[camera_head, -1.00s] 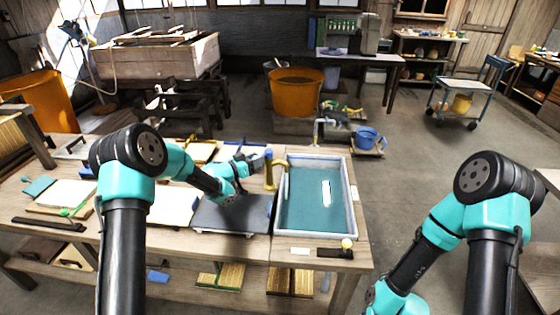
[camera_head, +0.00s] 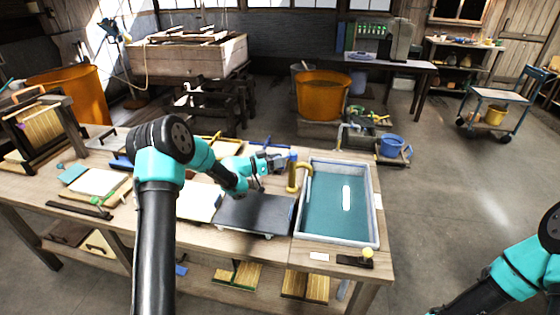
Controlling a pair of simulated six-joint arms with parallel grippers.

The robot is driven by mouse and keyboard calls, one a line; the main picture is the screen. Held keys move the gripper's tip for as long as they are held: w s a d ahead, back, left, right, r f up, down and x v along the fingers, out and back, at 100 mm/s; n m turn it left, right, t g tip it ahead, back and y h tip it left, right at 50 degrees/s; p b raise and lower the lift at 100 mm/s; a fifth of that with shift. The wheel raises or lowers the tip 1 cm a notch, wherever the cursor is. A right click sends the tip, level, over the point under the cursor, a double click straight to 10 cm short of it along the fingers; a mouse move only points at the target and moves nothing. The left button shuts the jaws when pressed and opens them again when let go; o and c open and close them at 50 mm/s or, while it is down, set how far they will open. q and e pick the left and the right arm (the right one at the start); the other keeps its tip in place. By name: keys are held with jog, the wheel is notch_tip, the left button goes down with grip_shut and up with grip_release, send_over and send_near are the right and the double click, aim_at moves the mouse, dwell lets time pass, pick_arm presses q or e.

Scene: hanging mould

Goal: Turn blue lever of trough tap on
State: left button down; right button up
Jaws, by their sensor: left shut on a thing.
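The brass tap (camera_head: 303,170) stands at the left rim of the trough (camera_head: 376,215), a pale-edged basin with teal water. Its blue lever (camera_head: 293,157) shows as a small blue piece at the top of a brass post left of the spout. My left gripper (camera_head: 284,161) reaches in from the left at the height of this lever. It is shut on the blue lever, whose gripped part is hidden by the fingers. My right arm shows at the lower right, but its gripper is out of the picture.
A dark grey board (camera_head: 254,212) lies on the bench under my left forearm. A blue bucket (camera_head: 391,146) stands behind the trough.

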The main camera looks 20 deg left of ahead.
pick_arm(q)
jog(key=c, duration=0.8)
grip_release()
jog(key=shift+w, duration=0.1)
jog(key=v, duration=1.7)
jog(key=shift+a, duration=0.1)
